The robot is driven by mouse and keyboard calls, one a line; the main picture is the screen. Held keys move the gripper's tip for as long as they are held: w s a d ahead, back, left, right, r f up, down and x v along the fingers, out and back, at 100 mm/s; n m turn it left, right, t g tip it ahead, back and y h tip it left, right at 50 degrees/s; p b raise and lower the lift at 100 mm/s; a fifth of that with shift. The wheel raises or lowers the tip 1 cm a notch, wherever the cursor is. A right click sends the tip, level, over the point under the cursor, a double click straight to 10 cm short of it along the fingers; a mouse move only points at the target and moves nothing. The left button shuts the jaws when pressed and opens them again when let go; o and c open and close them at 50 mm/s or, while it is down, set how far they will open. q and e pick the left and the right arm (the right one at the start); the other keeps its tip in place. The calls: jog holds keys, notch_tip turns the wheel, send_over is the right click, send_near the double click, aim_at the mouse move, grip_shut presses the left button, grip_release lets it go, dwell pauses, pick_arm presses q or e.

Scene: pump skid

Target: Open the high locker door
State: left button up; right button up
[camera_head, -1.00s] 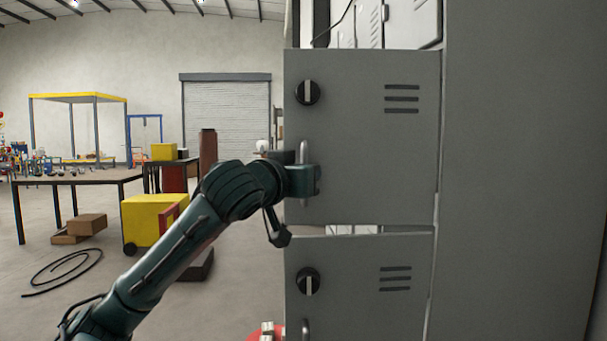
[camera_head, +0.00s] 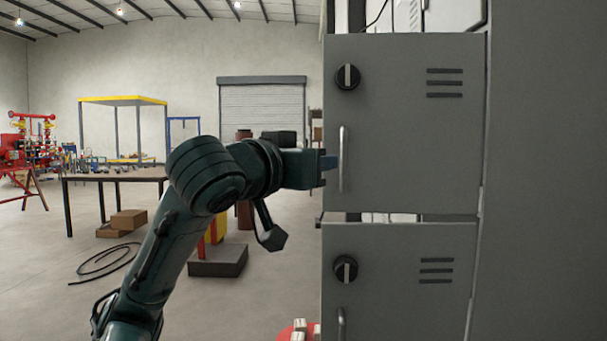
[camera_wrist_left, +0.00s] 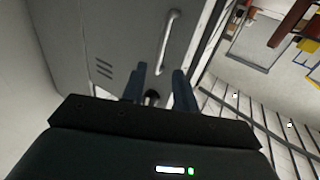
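The high locker door (camera_head: 405,130) is a grey panel with vent slots, a round black knob (camera_head: 347,77) and a vertical metal bar handle (camera_head: 342,160). Its knob slot is upright. I cannot tell whether the door is flush or slightly ajar. My left gripper (camera_head: 330,163) is at handle height, just left of the handle and close to it. In the left wrist view its two fingers (camera_wrist_left: 158,86) are apart with nothing held. The handle (camera_wrist_left: 170,40) shows beyond the fingertips, and the knob (camera_wrist_left: 152,97) shows between the fingers. My right gripper is out of view.
A lower locker door (camera_head: 400,275) with its own knob and handle sits below, across a narrow gap. A wide grey panel (camera_head: 545,170) stands at right. Left are open floor, a table (camera_head: 115,177), boxes (camera_head: 128,220) and a coiled hose (camera_head: 105,263).

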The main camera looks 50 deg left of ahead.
pick_arm(q)
jog(key=shift+v, duration=1.35)
